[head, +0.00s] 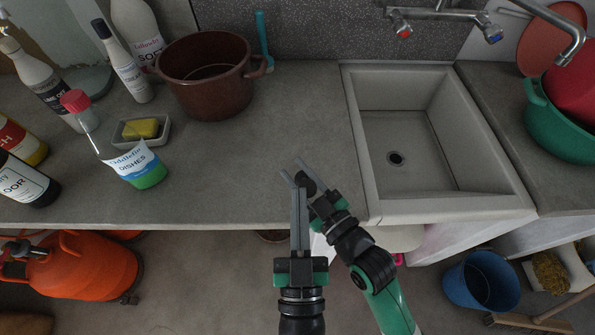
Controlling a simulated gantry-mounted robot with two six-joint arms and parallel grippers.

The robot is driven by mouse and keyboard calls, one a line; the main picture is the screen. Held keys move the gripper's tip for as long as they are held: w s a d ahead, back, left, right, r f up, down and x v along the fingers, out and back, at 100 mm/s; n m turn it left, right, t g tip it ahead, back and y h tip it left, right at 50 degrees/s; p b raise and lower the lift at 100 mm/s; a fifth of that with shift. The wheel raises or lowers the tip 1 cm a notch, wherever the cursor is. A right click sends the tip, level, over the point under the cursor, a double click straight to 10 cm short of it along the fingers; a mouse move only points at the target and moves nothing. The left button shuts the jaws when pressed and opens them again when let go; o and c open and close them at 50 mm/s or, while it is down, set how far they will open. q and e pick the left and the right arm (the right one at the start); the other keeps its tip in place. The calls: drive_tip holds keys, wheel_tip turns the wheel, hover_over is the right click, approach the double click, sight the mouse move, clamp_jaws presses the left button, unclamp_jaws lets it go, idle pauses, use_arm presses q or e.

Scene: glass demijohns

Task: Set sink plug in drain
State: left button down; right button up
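A small dark round piece, which looks like the sink plug (307,183), shows at the fingertips of both grippers, over the counter's front part. My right gripper (291,174) points up and left with its fingers spaced on either side of the plug; whether they press on it is unclear. My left gripper (300,192) points away from me with its fingers close together and its tips at the plug's near side; whether they grip it is hidden. The sink (375,213) is to the right, empty, with an open dark drain (396,158) in its floor.
A brown pot (205,85), a soap dish (122,135) with a yellow sponge and several bottles stand on the left counter (255,150). A tap (445,14) hangs over the sink's back. A green basin (556,125) stands right of the sink. The counter's middle is clear.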

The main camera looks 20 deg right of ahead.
clamp_jaws()
use_arm(q)
drive_tip(key=shift+w+f, duration=0.1)
drive_tip(key=shift+f, duration=0.25)
drive_tip(key=shift+d+r, duration=0.1)
drive_tip(key=shift+r, duration=0.05)
idle(0.7)
drive_tip(key=shift+r, duration=0.65)
drive_tip(key=v, duration=1.2)
use_arm(e)
drive_tip(key=shift+f, duration=0.1)
